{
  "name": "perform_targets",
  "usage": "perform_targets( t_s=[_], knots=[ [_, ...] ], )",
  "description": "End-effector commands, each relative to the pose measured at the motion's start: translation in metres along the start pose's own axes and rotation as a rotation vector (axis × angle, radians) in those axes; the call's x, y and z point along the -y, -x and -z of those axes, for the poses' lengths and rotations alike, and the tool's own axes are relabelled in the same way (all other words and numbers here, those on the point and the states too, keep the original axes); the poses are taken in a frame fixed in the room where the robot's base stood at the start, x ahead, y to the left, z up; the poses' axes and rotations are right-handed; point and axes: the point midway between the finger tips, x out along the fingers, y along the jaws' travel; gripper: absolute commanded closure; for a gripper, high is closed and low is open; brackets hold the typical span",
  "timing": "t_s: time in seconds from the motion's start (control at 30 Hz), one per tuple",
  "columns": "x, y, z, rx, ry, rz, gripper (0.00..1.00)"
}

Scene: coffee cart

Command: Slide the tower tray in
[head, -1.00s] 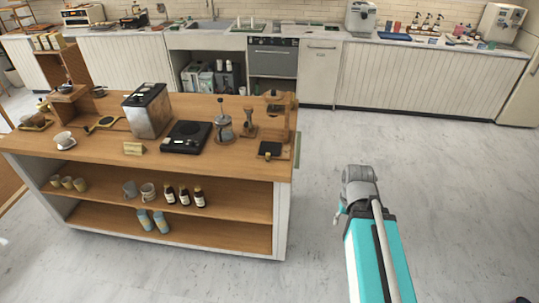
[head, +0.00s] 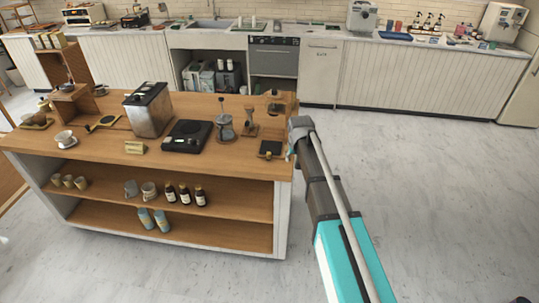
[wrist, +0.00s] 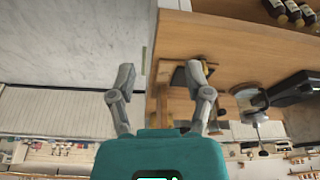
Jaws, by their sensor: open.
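The dark tower tray (head: 270,148) sits at the foot of the wooden drip tower (head: 276,107), at the right end of the cart top. In the wrist view a dark patch that looks like the tray (wrist: 179,77) shows beside the right-hand finger, which partly covers it. My gripper (head: 292,146) is at the right edge of the cart, beside the tower, and hides part of it. In the wrist view my gripper (wrist: 160,75) has its fingers wide apart with nothing held between them. I cannot tell whether a finger touches the tray.
The wooden cart top (head: 95,143) holds a glass press (head: 225,128), a black scale (head: 187,137) and a steel box (head: 148,110) left of the tower. Bottles (head: 184,194) and cups stand on the shelf below. The floor (head: 420,190) right of the cart is clear.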

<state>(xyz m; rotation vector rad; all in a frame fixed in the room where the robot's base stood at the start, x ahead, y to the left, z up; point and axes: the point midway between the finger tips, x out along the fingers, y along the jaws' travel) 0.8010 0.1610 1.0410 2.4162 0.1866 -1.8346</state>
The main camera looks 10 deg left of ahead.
Motion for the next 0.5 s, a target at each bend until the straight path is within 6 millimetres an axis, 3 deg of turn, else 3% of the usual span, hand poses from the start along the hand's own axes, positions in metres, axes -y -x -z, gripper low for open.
perform_targets(
  t_s=[0.03,0.2,0.33,0.5],
  knots=[
    [0.018,-0.007,0.032,-0.021,0.015,0.005,0.35],
    [0.059,-0.018,0.085,-0.081,0.046,0.018,0.35],
    [0.08,-0.022,0.106,-0.109,0.06,0.026,0.35],
    [0.088,-0.023,0.114,-0.122,0.065,0.029,0.35]
  ],
)
